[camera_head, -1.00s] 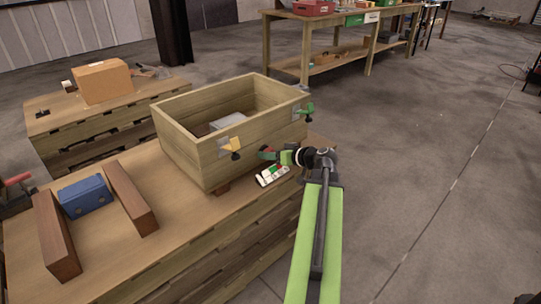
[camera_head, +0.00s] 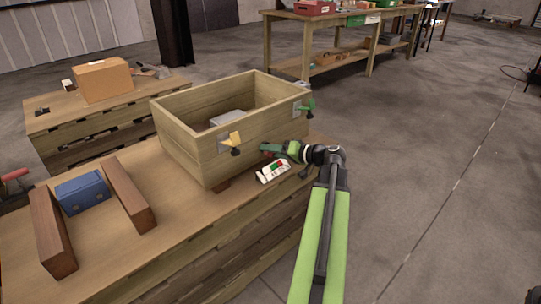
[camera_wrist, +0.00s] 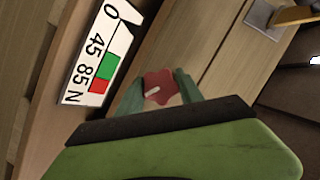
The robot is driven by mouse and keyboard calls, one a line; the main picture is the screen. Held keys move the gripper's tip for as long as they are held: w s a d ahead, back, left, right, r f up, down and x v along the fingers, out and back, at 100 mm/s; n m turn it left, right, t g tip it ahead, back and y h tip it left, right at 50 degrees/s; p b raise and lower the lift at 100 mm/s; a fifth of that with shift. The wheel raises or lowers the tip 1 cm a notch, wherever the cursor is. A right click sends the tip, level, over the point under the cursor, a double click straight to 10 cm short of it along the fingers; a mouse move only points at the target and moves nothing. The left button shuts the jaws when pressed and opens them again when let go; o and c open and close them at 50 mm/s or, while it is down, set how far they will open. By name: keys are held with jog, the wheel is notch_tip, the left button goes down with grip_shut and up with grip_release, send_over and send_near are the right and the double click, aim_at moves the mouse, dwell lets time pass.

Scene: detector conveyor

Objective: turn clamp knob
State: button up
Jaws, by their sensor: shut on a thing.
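The clamp knob (camera_wrist: 159,87) is red and lobed, with a pale pointer mark on its face. In the wrist view it sits between my gripper's two green fingers (camera_wrist: 160,92), which are shut on it from both sides. In the head view my gripper (camera_head: 268,149) is at the front right wall of the wooden box, and the knob is mostly hidden there. A white scale label (camera_wrist: 99,55) reads 0, 45, 85 and N, with green and red patches. It also shows below my gripper in the head view (camera_head: 273,171).
The open wooden box (camera_head: 215,165) has a yellow clamp (camera_head: 232,142) and a green clamp (camera_head: 306,106) on its wall. A blue block (camera_head: 83,192) lies between two brown bars (camera_head: 53,235) on the bench. Open floor lies to the right.

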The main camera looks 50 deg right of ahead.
jog(key=m+b, duration=0.1)
jog(key=m+t+y+b, duration=0.1)
jog(key=m+b, duration=0.1)
jog(key=m+y+b, duration=0.1)
jog(key=m, duration=0.1)
jog(key=shift+f+t, duration=0.3)
jog(key=shift+r+m+t+b, duration=0.2)
jog(key=shift+m+t+b, duration=0.5)
jog(key=shift+m+b, duration=1.05)
jog(key=shift+r+m, duration=0.1)
jog(key=shift+m, duration=0.25)
jog(key=o, duration=1.4)
jog(key=v, duration=0.5)
jog(key=b+v, duration=0.1)
jog(key=v, duration=1.1)
jog(key=shift+s+d+f, duration=0.2)
jog(key=shift+f, duration=0.1)
